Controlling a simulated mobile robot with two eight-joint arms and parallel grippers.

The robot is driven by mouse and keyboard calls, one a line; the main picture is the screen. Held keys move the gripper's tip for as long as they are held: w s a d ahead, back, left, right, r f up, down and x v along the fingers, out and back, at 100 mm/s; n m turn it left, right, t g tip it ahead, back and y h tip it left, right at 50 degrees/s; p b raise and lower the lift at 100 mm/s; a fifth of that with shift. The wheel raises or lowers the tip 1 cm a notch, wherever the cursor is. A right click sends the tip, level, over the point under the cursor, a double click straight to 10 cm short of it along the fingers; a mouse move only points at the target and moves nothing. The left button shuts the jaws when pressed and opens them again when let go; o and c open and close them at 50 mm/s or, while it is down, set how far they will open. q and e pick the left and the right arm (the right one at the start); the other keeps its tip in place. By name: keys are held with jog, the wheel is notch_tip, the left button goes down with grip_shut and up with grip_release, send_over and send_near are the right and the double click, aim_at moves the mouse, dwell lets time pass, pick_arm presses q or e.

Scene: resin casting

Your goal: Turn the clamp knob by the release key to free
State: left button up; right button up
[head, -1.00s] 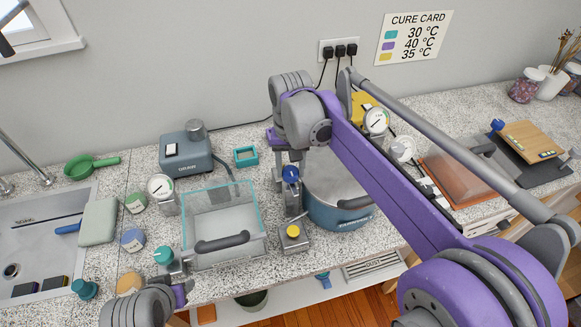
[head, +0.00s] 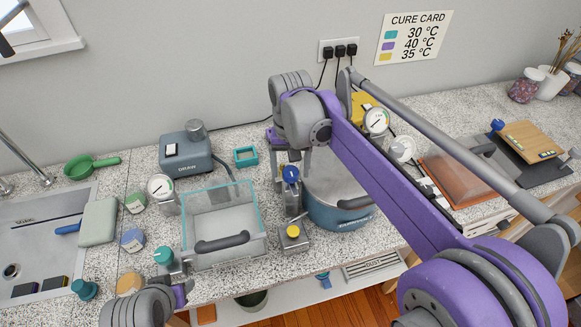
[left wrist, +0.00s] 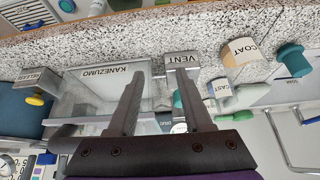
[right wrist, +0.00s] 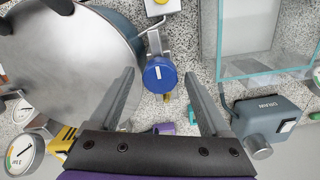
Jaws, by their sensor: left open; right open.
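The clamp knob appears to be the blue round knob (head: 290,174) with a white pointer mark, beside the steel-lidded pot (head: 332,175). In the right wrist view the knob (right wrist: 159,76) lies between the spread fingertips of my right gripper (right wrist: 160,84), which is open; I cannot tell if they touch it. A small box with a yellow knob (head: 293,231) stands in front of the blue knob; its label in the left wrist view (left wrist: 36,79) is too small to read surely. My left gripper (left wrist: 158,74) is open and empty near the KANEZUMO box and VENT block.
The clear box (head: 226,221) with a grey handle stands left of the knob. A blue-grey machine (head: 186,152) and teal tray (head: 245,156) are behind. My right arm covers part of the pot and counter. A sink (head: 25,243) is at the far left.

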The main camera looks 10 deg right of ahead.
aim_at(290, 170)
notch_tip(290, 170, up, 11)
jog(key=shift+p, duration=0.4)
jog(key=shift+f, duration=0.15)
